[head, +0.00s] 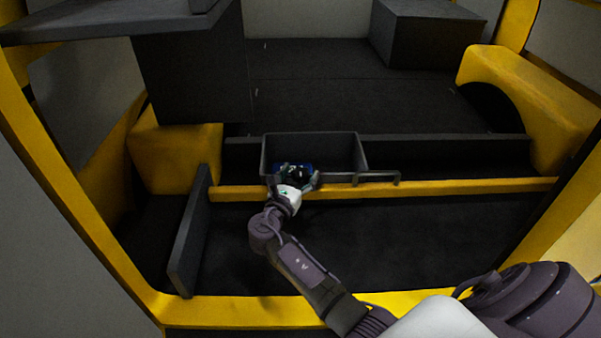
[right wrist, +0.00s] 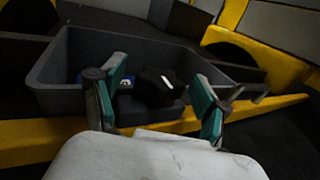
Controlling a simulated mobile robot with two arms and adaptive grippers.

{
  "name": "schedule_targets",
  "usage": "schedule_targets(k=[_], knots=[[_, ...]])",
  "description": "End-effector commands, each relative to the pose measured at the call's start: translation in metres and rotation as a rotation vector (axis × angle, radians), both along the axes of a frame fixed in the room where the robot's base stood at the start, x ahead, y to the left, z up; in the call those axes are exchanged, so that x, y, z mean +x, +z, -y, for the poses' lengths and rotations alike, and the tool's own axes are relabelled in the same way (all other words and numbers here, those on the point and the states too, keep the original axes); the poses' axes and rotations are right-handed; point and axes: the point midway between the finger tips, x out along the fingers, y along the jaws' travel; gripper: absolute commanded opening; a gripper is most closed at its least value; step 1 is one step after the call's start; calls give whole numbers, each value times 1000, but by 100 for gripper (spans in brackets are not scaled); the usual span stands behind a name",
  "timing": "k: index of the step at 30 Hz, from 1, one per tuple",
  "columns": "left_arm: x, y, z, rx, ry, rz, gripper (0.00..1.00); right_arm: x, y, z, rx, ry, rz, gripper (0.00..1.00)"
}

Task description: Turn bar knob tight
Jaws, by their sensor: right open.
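A dark rounded thing (right wrist: 158,88) shows between the fingers of my right gripper (right wrist: 160,80) in the right wrist view. It may be the knob, but it is too dark to tell its shape. My right gripper (head: 294,176) is open at the front left wall of a grey bin (head: 352,138) in the head view. Its fingers stand on either side of the dark thing, and I cannot tell whether they touch it. A thin bar (head: 382,174) runs along the right part of the bin's front and past its right side. My left gripper is not in view.
A small blue item (head: 307,167) lies in the bin by the gripper. A yellow rail (head: 450,187) crosses below the bin. A dark upright panel (head: 188,235) stands at left, and yellow wheel arches flank both sides. The dark floor (head: 400,235) in front is clear.

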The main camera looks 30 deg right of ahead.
Motion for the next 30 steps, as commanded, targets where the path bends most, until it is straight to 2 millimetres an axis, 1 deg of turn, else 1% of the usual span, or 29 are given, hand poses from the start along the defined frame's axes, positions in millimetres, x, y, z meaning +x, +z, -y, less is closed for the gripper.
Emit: schedule_targets(k=[9,12,15,18,21,30], knots=[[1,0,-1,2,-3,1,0,-38,-1,-54,4,2,-1,75],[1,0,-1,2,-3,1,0,-48,-1,-69,4,1,-1,75],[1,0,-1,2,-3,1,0,-57,-2,-81,3,1,-3,75],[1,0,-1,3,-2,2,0,-62,-1,-88,2,0,-1,75],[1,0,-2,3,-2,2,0,-64,-1,-91,2,0,-1,75],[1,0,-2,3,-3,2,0,-65,-1,-92,1,0,-2,75]])
